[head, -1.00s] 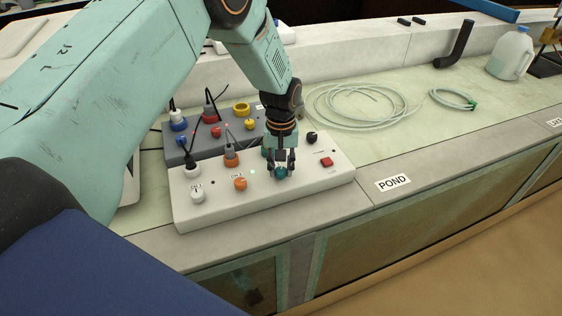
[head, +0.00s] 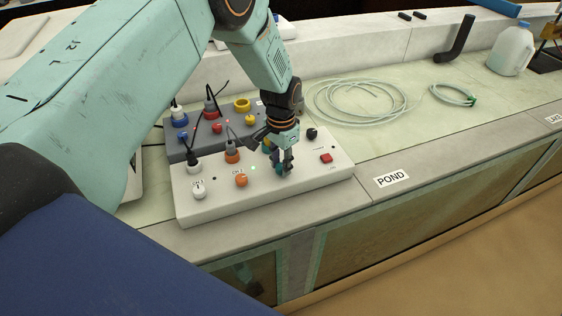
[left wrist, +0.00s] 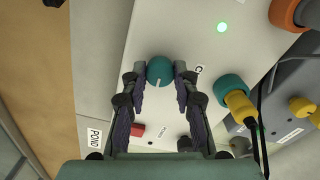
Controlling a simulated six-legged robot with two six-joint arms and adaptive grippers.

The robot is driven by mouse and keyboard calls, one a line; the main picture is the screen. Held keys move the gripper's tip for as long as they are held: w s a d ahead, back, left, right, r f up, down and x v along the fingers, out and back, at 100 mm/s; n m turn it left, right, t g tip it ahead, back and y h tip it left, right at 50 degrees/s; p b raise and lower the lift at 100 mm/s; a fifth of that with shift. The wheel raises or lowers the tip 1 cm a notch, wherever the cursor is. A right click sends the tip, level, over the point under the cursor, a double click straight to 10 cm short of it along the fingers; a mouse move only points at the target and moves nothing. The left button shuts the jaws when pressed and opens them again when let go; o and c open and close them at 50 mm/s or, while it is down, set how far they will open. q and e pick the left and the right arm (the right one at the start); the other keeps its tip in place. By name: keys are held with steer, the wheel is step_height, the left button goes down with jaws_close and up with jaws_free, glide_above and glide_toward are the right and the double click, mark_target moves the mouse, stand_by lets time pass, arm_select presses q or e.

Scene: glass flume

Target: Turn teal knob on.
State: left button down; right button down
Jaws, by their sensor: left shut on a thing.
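The teal knob (left wrist: 160,70) is on the front of the white control box (head: 228,205); a pale pointer line shows on its face in the left wrist view. My left gripper (head: 284,168) is down on the box, its fingers shut on either side of the knob, and it also shows in the left wrist view (left wrist: 160,78). In the head view the fingers hide most of the knob. A teal socket with a yellow plug (left wrist: 236,98) is beside it. My right gripper is not in view.
An orange knob (head: 241,180) and a white knob (head: 199,190) are left of my gripper. A red switch (head: 326,158) and a black knob (head: 312,133) are to its right. A grey box (head: 180,153) with cables stands behind. Coiled tubing (head: 360,104) lies on the bench.

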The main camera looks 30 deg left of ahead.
mark_target(281, 167)
arm_select(q)
steer(key=shift+m, duration=0.7)
steer(key=c, duration=1)
jaws_free()
step_height(281, 167, up, 12)
steer(key=shift+f, duration=0.1)
